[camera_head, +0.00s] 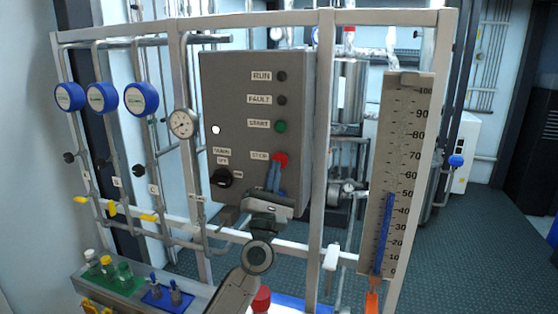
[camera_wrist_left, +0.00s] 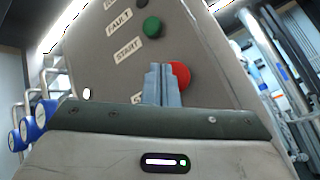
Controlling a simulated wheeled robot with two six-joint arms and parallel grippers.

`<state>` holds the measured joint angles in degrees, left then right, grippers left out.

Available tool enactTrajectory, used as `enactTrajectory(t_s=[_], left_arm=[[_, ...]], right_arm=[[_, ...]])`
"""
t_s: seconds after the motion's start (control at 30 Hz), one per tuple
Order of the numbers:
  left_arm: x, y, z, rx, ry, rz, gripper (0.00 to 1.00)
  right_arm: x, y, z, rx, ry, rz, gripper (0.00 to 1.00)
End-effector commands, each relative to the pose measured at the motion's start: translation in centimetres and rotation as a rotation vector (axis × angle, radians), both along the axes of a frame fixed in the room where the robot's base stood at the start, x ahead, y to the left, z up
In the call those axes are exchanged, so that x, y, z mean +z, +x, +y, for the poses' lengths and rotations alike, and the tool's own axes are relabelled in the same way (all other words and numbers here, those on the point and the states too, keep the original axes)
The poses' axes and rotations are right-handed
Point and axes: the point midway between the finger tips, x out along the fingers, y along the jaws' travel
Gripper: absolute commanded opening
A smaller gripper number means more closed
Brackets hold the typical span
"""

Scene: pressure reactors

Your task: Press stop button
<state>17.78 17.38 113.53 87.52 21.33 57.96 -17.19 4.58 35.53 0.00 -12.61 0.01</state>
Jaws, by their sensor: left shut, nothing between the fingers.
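The grey control box (camera_head: 228,105) hangs on the metal frame. Its red STOP button (camera_head: 281,158) sits low on the panel, beside the STOP label (camera_head: 259,155). The button also shows in the left wrist view (camera_wrist_left: 181,75), partly hidden behind the fingers. The green START button (camera_head: 281,126) is above it. My left gripper (camera_head: 274,168) is shut and empty, its blue-grey fingertips right at the red button. In the left wrist view the fingers (camera_wrist_left: 162,84) overlap the button's left side. I cannot tell whether they touch it. My right gripper is not in view.
A black rotary knob (camera_head: 222,178) is left of the button. A vertical gauge (camera_head: 401,150) with a blue column stands at the right. Blue-capped dials (camera_head: 103,96) and a white pressure gauge (camera_head: 183,123) are at the left. Small bottles (camera_head: 107,265) stand on the shelf below.

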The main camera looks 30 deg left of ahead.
Motion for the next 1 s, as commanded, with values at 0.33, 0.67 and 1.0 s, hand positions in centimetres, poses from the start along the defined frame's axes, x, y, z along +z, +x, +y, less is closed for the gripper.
enactTrajectory(t_s=[0.33,0.67,1.0], left_arm=[[0.2,-0.8,-0.2,0.000,0.001,-0.001,0.00],[0.1,-4.0,-1.0,0.000,0.001,0.001,0.00],[0.0,-4.9,-1.2,0.001,0.000,-0.001,0.00]], right_arm=[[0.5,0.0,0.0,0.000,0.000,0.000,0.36],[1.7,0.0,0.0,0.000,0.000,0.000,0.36],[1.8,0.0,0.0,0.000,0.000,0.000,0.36]])
